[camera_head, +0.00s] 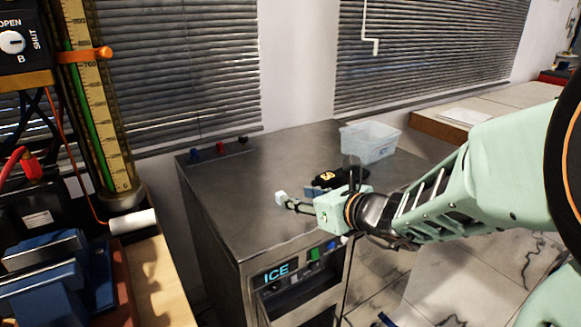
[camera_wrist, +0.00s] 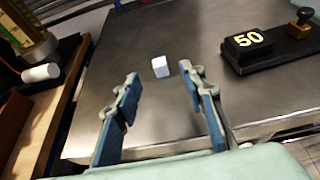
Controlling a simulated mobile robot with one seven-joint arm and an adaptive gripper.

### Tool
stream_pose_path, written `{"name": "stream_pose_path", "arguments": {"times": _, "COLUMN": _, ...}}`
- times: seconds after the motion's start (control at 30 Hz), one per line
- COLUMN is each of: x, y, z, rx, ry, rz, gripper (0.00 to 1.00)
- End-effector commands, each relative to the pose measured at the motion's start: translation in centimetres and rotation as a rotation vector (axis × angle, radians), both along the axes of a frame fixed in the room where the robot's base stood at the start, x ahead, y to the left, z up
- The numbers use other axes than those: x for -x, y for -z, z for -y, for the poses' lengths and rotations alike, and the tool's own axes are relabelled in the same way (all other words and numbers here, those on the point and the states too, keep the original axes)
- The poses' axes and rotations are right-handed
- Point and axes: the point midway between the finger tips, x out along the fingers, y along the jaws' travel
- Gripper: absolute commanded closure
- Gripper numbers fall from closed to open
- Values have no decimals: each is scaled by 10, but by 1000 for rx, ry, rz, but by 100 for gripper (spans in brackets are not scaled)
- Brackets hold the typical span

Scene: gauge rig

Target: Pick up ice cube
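A small white ice cube (camera_head: 281,197) rests on the steel top of the ice machine (camera_head: 225,215). In the wrist view the ice cube (camera_wrist: 160,67) lies just beyond the fingertips, roughly centred in the gap. My gripper (camera_head: 292,206) reaches in from the right, low over the steel top, with its tips near the cube. In the wrist view my gripper (camera_wrist: 159,80) is open, its two blue-padded fingers wide apart with nothing between them. The cube looks apart from both fingers.
A black block marked 50 (camera_wrist: 248,40) sits right of the cube. A clear plastic bin (camera_head: 369,141) stands at the back right. Small coloured knobs (camera_head: 220,147) line the back edge. A wooden bench with a gauge column (camera_head: 100,100) and white cylinder (camera_head: 133,221) is at left.

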Motion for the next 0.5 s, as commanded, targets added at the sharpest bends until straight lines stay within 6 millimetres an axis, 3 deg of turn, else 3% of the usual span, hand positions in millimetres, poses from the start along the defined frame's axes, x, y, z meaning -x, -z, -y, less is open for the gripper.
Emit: {"name": "stream_pose_path", "arguments": {"times": 0.5, "x": -44, "y": 30, "z": -34, "rx": 3, "ry": -2, "rz": 2, "gripper": 62}}
